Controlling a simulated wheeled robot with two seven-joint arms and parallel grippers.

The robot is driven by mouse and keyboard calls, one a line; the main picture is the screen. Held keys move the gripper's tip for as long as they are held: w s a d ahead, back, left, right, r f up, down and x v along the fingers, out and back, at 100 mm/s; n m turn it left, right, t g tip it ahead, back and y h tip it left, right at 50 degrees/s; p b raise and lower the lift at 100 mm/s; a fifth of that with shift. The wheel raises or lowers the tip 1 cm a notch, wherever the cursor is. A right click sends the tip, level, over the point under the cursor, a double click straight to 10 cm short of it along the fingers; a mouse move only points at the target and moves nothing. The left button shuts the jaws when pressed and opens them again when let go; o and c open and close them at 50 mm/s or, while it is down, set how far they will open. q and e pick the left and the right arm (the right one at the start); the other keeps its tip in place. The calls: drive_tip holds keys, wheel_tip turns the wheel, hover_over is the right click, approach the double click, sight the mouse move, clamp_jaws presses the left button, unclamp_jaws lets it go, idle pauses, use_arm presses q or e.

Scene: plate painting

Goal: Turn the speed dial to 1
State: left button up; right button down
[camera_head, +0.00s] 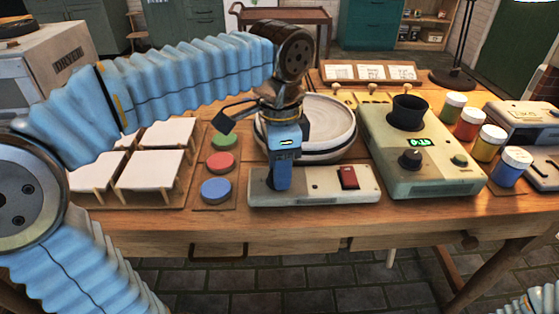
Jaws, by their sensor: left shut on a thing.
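The pottery wheel stands at the table's middle, with a pale round plate (325,122) on top and a light control box (315,189) at its front. A red rocker switch (348,177) sits on the box's right part. My left gripper (282,184) points down onto the left part of this box. It is shut on the speed dial there, which the fingers and wrist hide. The dial's number marks cannot be read. My right gripper is out of view; only some of my right arm's blue sleeve shows at the bottom right corner.
A green machine (435,175) with a black knob (410,158) and green display stands to the right, beside several paint jars (467,123). Green, red and blue discs (216,189) and white-topped stands (150,170) lie left. The table's front edge is clear.

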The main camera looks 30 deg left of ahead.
use_arm(q)
drive_tip(key=n+p, duration=0.1)
drive_tip(key=n, duration=0.2)
drive_tip(key=shift+r+n, duration=0.1)
drive_tip(key=shift+n, duration=0.3)
drive_tip(key=n, duration=1)
drive_tip(key=shift+a, duration=0.1)
drive_tip(key=o, duration=1)
drive_tip(key=shift+o, duration=0.2)
wheel_tip(320, 180, up, 14)
drive_tip(key=shift+f, duration=0.2)
